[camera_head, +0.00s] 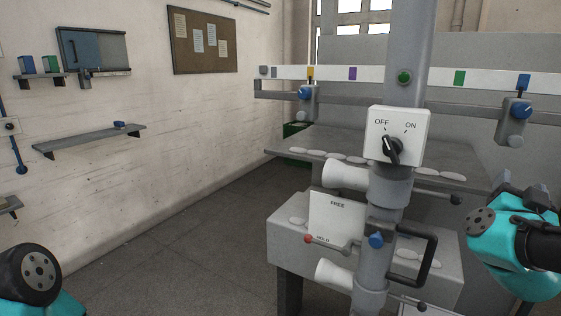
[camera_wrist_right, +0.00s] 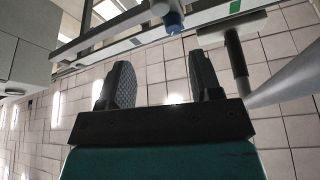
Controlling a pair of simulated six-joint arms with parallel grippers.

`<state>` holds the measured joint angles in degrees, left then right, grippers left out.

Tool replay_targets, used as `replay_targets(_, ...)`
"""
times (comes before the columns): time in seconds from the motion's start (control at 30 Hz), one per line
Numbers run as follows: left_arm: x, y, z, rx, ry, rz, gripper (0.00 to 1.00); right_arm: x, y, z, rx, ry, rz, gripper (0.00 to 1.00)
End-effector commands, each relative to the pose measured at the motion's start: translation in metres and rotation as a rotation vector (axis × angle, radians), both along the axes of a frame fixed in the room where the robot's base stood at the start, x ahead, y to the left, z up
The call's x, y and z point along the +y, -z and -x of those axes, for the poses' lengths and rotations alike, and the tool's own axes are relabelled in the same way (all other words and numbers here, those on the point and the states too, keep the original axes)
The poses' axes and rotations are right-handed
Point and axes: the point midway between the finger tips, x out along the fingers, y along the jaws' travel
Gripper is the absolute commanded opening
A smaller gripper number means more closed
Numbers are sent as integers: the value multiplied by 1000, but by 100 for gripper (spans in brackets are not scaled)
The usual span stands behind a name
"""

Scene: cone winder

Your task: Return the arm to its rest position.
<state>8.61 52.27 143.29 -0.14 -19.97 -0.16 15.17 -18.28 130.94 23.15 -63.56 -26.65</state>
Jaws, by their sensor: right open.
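My right arm (camera_head: 515,240) comes in at the right edge of the head view, beside the winder. Its dark gripper part shows above the teal wrist, but the fingers are not clear there. In the right wrist view my right gripper (camera_wrist_right: 160,75) has its two dark ribbed fingers wide apart, with nothing between them. A blue knob (camera_wrist_right: 173,21) on a rail lies beyond the fingertips, apart from them. Of my left arm (camera_head: 35,280), only a joint shows at the lower left; its gripper is out of frame.
A grey winder stands centre right, with an OFF/ON switch (camera_head: 398,125), a FREE/HOLD plate (camera_head: 335,217), a red-tipped lever (camera_head: 310,239) near HOLD, and a black handle (camera_head: 430,255). A rail with blue knobs (camera_head: 305,94) runs behind. Wall shelves (camera_head: 90,141) are left. The floor (camera_head: 170,250) between is clear.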

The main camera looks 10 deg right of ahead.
Motion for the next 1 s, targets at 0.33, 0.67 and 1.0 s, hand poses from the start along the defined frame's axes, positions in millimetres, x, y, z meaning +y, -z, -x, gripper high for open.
replay_targets(0.33,0,0,0,0,0,0,65,-35,-18,-30,1,3,0,58)
replay_targets(0.67,0,0,0,0,0,0,65,-71,-37,-62,1,1,0,58)
replay_targets(1.0,0,0,0,0,0,0,65,-97,-50,-85,1,-1,-1,58)
